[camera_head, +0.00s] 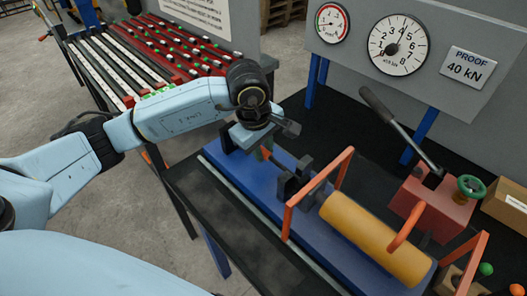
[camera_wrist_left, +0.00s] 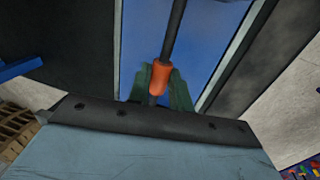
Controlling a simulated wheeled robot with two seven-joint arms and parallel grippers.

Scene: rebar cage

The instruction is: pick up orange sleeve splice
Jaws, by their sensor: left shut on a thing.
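The orange sleeve splice (camera_wrist_left: 159,77) sits around a dark bar (camera_wrist_left: 174,32) in the left wrist view. My left gripper (camera_wrist_left: 160,87) has its green fingers on both sides of the sleeve, shut on it. In the head view my left gripper (camera_head: 264,152) is low over the blue bed of the test bench, at the left end of the bar line. The sleeve is mostly hidden there by my wrist and fingers. My right gripper is not in view.
The blue bed (camera_head: 235,173) carries dark clamps (camera_head: 296,184), an orange guard frame (camera_head: 318,192) and a yellow cylinder (camera_head: 375,238). A red pump (camera_head: 428,205) with a lever stands right. A gauge panel (camera_head: 440,85) rises behind. A rack of bars (camera_head: 150,58) stands back left.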

